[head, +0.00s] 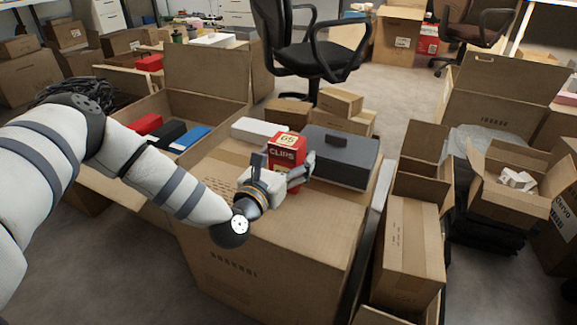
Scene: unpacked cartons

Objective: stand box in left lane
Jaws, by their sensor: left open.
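A red box (286,147) marked CLIPS, with a yellowish top, stands upright on the large carton (290,230) in the middle. My left gripper (281,172) is open at the near side of the red box, one finger toward its left side and one toward its right. The fingers and palm hide the lower part of the box, so I cannot tell whether they touch it. A white box (257,130) lies behind to the left and a dark grey case (340,157) is to the right. No lane markings can be made out. My right gripper is not in view.
An open carton at the left holds red, black and blue (190,138) items. Small cartons (340,102) are stacked behind the dark case. Open cartons (510,185) crowd the right side. An office chair (310,60) stands behind.

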